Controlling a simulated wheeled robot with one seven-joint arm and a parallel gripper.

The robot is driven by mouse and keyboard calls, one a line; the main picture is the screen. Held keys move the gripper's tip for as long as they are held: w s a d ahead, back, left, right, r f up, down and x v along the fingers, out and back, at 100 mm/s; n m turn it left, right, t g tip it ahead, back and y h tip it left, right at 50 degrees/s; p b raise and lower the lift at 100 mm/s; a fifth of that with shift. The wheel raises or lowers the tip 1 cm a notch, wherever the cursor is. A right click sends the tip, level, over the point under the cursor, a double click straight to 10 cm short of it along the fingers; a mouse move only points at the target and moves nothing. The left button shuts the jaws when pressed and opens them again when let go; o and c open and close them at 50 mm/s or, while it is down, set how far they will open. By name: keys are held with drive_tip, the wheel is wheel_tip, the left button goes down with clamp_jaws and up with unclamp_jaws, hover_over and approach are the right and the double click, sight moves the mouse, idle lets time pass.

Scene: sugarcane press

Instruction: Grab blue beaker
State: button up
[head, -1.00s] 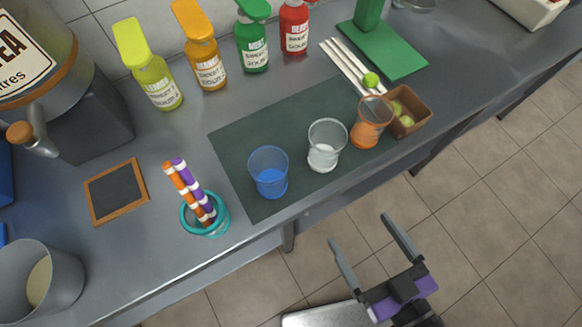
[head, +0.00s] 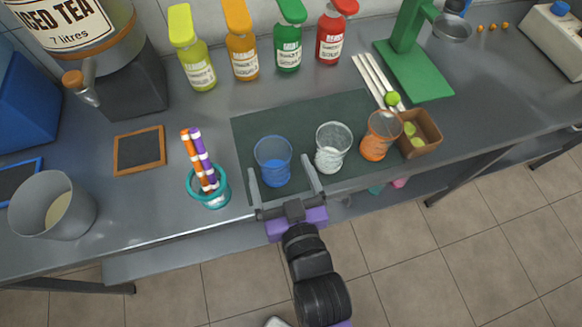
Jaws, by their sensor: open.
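The blue beaker (head: 273,162) stands upright on the dark mat (head: 336,111) on the counter, with blue in its lower part. My gripper (head: 282,175) is open, and its two fingers reach over the counter's front edge toward the blue beaker. In the picture one finger lies along the beaker's left side and the other along its right side. I cannot tell whether either finger touches it. A clear beaker (head: 333,147) and an orange beaker (head: 381,136) stand to the right on the mat.
A teal-rimmed holder (head: 209,190) with striped straws stands left of the mat. A small brown box (head: 420,131) with green pieces is at the mat's right. Several colored bottles (head: 288,45) line the back. A grey bin (head: 52,207) is at far left.

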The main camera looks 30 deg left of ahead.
sight(270, 142)
drive_tip(key=shift+r+p+x, duration=0.2)
drive_tip(key=shift+p+x, duration=0.15)
drive_tip(key=shift+x, duration=1.6)
drive_tip(key=shift+r+p+x, duration=0.15)
drive_tip(key=shift+p+x, duration=0.15)
drive_tip(key=shift+x, duration=1.65)
drive_tip(key=shift+a, duration=0.1)
drive_tip(key=shift+s, duration=0.1)
drive_tip(key=shift+c, duration=0.2)
drive_tip(key=c, duration=1.4)
